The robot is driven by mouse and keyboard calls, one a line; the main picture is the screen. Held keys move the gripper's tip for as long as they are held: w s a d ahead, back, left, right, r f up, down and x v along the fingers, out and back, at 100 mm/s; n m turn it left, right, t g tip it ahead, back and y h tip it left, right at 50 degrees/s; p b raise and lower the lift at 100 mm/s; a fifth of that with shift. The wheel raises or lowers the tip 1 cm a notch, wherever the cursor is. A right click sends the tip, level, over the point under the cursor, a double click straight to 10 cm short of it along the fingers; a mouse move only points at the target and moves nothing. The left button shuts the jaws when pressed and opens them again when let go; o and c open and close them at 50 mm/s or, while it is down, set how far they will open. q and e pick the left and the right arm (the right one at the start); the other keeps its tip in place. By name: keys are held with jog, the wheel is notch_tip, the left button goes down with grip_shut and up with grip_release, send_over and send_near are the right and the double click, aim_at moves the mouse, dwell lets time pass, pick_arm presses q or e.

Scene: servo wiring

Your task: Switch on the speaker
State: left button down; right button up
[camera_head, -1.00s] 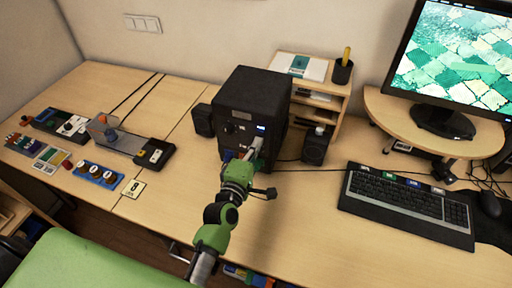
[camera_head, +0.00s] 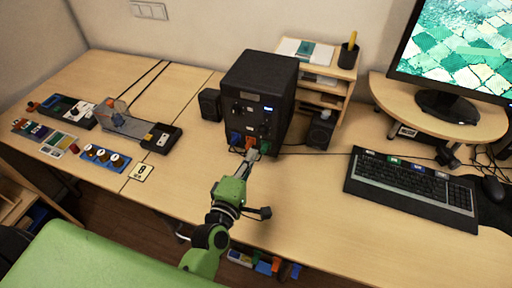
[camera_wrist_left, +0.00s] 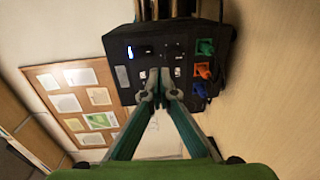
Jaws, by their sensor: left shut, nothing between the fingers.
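The speaker, a black box (camera_head: 258,75), stands at the back middle of the desk with its front panel facing me. A small blue-white light shows on the panel; it also shows in the left wrist view (camera_wrist_left: 130,52). Blue (camera_head: 235,137), orange (camera_head: 249,142) and green (camera_head: 264,147) plugs sit along the panel's lower edge. My left gripper (camera_head: 250,155) is shut and empty, in front of the lower panel. My right gripper is not in view.
Small black side speakers stand left (camera_head: 209,104) and right (camera_head: 320,130) of the box. A keyboard (camera_head: 410,188) and a monitor on a stand (camera_head: 447,105) are at right. Small modules (camera_head: 103,158) lie at left. The desk's front middle is clear.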

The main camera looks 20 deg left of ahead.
pick_arm(q)
jog(key=shift+s+f, duration=0.15)
jog(key=shift+s, duration=1.1)
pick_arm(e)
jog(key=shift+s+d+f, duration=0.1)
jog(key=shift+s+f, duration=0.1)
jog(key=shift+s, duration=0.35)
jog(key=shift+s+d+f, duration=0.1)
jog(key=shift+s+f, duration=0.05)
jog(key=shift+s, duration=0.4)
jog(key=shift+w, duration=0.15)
